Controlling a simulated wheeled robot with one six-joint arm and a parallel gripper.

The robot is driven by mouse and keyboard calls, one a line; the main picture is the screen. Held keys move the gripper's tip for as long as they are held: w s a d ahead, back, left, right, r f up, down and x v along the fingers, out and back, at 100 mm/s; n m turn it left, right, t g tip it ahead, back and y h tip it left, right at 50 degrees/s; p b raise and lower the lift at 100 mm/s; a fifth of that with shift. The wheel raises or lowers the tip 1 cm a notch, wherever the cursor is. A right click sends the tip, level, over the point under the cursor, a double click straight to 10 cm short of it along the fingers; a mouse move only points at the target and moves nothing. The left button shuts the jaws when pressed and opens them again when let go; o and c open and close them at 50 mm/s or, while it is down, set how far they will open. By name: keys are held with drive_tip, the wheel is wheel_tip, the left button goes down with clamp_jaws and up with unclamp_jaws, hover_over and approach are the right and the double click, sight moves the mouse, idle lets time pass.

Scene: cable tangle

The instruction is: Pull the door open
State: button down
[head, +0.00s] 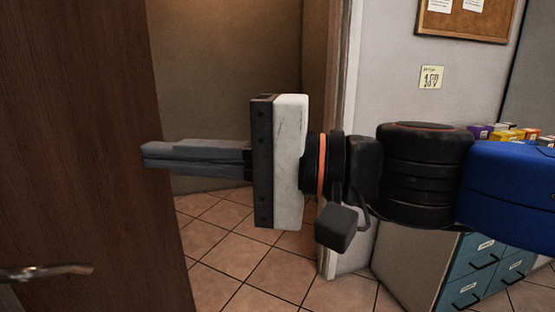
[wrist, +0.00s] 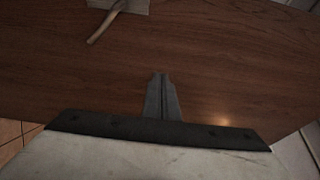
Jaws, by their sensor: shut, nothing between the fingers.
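The dark brown wooden door (head: 85,120) fills the left of the head view and stands ajar, with an opening to the right of its edge. Its metal lever handle (head: 45,271) is at the lower left; it also shows at the top of the wrist view (wrist: 104,27). My gripper (head: 145,155) is shut and empty, with its fingertips overlapping the door near its edge, well above and right of the handle in the head view. In the wrist view, my closed fingers (wrist: 161,77) point at the door face (wrist: 225,60). I cannot tell whether they touch it.
Beyond the opening are a tiled floor (head: 225,215) and a beige wall (head: 225,75). The door frame (head: 345,70) stands behind my arm.

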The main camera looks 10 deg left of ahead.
drive_tip(key=d, duration=1.2)
drive_tip(key=shift+s, duration=0.35)
